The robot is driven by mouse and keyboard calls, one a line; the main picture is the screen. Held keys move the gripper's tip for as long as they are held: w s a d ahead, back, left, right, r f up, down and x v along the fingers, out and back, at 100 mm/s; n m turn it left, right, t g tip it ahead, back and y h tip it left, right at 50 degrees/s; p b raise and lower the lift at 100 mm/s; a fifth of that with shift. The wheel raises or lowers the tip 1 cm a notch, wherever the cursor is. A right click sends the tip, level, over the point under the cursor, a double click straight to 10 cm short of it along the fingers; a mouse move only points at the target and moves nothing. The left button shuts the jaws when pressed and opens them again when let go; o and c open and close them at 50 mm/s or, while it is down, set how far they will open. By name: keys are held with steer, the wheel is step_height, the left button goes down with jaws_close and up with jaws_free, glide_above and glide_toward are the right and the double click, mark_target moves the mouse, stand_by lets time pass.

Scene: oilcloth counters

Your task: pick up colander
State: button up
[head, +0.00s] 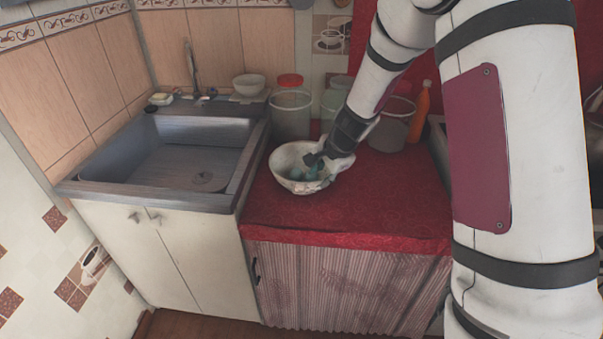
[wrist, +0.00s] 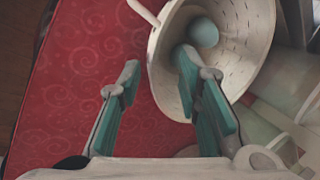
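The colander (head: 283,166) is a whitish bowl with small holes, sitting on the red cloth of the counter. In the wrist view the colander (wrist: 250,58) fills the upper right, with a handle stub at its left. My gripper (head: 316,166) reaches down at it. In the wrist view my gripper (wrist: 156,68) has its teal-padded fingers spread apart. The right finger is inside the bowl and the left finger is outside over the red cloth, with the rim between them. I cannot tell whether either finger touches the wall. A pale blue-green round thing (wrist: 203,32) shows inside the colander.
A grey sink (head: 185,165) lies left of the colander. Jars (head: 291,115) with a red lid stand behind it, and an orange bottle (head: 421,112) stands at the back right. The red counter (head: 345,215) is clear in front.

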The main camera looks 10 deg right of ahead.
steer(key=shift+s+d+b+x, duration=0.15)
steer(key=shift+b+x, duration=0.15)
steer(key=shift+x, duration=1.4)
steer(key=shift+s+d+b+x, duration=0.1)
steer(key=shift+b+x, duration=0.2)
steer(key=shift+x, duration=1.45)
steer(key=shift+f, duration=0.15)
jaws_close()
